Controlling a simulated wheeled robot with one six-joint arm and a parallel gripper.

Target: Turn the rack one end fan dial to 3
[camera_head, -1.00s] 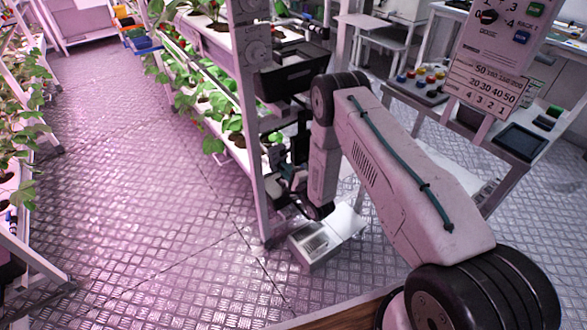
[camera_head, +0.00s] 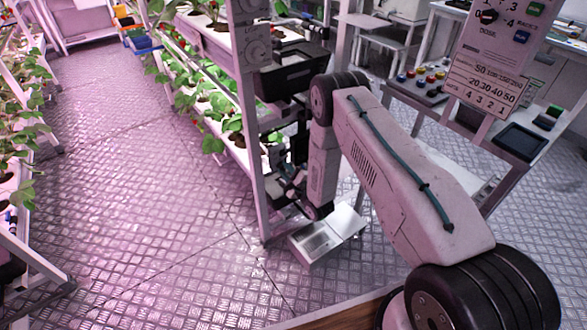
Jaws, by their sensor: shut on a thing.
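The near end of a plant rack has a pale upright post (camera_head: 250,130). No fan dial with a readable number shows at the gripper.
A black bin (camera_head: 290,72) hangs at the rack end above my gripper. A pale box (camera_head: 325,236) lies below it. A tilted panel (camera_head: 492,60) with a knob and number plate stands at right, above a console with buttons (camera_head: 424,82). The aisle floor (camera_head: 140,200) is clear.

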